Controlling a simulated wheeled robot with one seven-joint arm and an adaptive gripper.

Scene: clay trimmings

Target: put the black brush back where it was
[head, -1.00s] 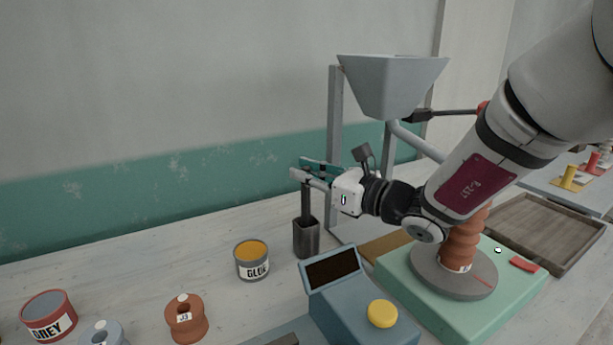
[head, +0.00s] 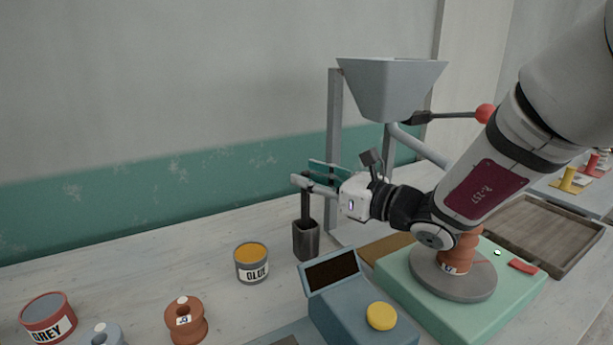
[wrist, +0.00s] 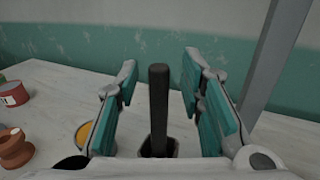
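The black brush (head: 306,207) stands upright in a dark square holder (head: 306,242) on the bench, with only its handle showing above the rim. In the wrist view the brush handle (wrist: 158,105) rises between the fingers, with a gap on both sides. The holder's opening (wrist: 174,147) shows at its foot. My gripper (head: 312,177) is at the upper part of the handle. In the wrist view my gripper (wrist: 158,90) is open, its teal pads apart and clear of the handle. The brush's lower end is hidden inside the holder.
A grey hopper (head: 390,88) on a frame stands behind my gripper. A yellow-topped can (head: 251,265) is left of the holder. A blue box with a yellow button (head: 381,316) and a green base with a turntable (head: 453,282) are in front and right. A wooden tray (head: 545,232) lies far right.

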